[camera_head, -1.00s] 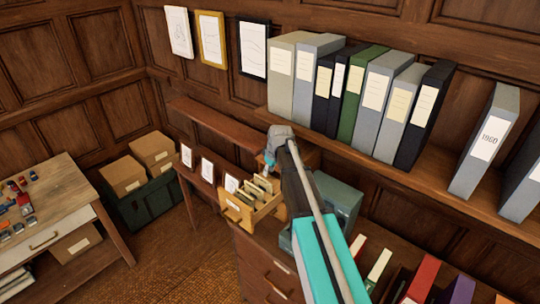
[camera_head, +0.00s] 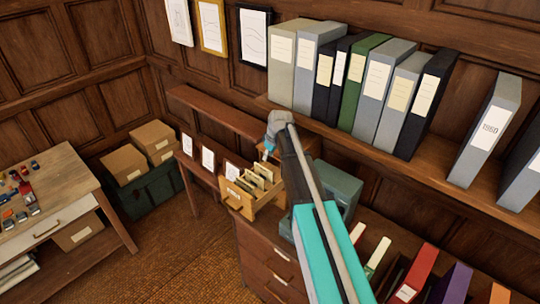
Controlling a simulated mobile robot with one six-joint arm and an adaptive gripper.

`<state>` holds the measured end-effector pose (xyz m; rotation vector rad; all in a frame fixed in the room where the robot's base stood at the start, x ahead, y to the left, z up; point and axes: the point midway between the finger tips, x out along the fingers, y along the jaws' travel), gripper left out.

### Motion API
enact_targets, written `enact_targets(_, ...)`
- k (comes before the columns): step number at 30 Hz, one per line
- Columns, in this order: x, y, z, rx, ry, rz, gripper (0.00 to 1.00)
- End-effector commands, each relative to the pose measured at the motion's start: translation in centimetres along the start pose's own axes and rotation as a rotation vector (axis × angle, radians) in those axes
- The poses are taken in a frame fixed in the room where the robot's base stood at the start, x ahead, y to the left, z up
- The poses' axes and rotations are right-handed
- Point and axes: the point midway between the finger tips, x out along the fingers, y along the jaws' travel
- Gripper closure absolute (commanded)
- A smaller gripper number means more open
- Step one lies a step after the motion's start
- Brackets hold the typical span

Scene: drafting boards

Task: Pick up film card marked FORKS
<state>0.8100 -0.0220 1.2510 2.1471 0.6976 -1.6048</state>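A small wooden card drawer (camera_head: 236,205) stands pulled out on the cabinet, with several upright cards (camera_head: 262,172) in it. The writing on the cards is too small to read, so I cannot tell which one is marked FORKS. My gripper (camera_head: 267,157) is just above the back part of the drawer, at the end of my arm. It is small and partly hidden by the arm, and I cannot see whether its fingers are apart or whether they touch a card.
A shelf of binders (camera_head: 376,85) runs above my arm. A table with small items (camera_head: 22,190) is at left. The floor (camera_head: 175,255) between is clear.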

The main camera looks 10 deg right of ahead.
Motion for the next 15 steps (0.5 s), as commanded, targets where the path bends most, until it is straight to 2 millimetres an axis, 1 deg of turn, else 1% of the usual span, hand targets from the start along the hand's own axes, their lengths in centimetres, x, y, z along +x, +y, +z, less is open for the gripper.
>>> enact_targets(1,0.8,0.0,0.1,0.000,0.000,0.000,0.66)
enact_targets(15,5.6,0.1,0.1,0.000,0.000,0.000,0.66)
